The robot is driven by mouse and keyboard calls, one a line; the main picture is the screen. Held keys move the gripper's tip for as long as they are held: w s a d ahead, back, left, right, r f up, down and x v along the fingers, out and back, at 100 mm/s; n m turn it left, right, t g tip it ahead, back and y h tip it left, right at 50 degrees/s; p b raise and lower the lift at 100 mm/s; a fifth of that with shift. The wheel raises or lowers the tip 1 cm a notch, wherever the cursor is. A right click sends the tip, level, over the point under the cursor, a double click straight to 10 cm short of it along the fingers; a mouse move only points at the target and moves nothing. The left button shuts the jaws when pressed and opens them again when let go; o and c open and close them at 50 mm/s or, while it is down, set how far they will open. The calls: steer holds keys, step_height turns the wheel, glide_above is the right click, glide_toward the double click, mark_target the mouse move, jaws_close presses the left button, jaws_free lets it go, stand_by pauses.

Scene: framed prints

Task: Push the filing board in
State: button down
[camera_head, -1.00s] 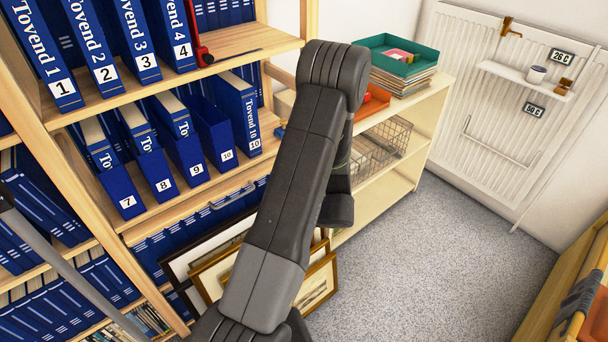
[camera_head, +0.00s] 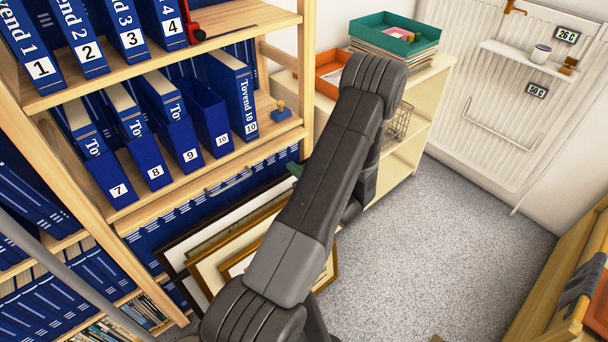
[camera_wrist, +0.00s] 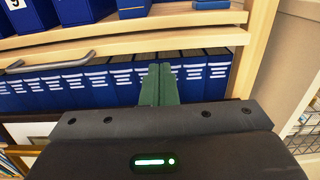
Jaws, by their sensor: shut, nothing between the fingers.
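The filing board (camera_wrist: 195,42) is a pale wooden slab with a grey bar handle (camera_wrist: 50,64). In the wrist view its front edge runs across the picture below the shelf edge, with blue binders beneath. In the head view the handle (camera_head: 228,181) shows under the row of binders 7 to 10. My gripper (camera_wrist: 160,72) has dark green fingers, shut and empty. They point towards the board's front edge, to the right of the handle. I cannot tell whether they touch it. In the head view only a small green part of the gripper (camera_head: 296,170) shows beside my arm.
Framed prints (camera_head: 225,262) lean below the board, behind my arm. A low shelf unit (camera_head: 425,115) with a green tray (camera_head: 393,36) stands to the right. A wooden stamp (camera_head: 281,112) stands at the binder shelf's right end.

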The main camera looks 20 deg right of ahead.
mark_target(273, 153)
steer(key=p+x, duration=0.1)
steer(key=x, duration=0.6)
steer(key=b+x, duration=0.2)
steer(key=x, duration=0.2)
steer(key=shift+f, duration=0.1)
steer(key=shift+w+a, duration=0.15)
steer(key=shift+w, duration=0.15)
steer(key=shift+r, duration=0.35)
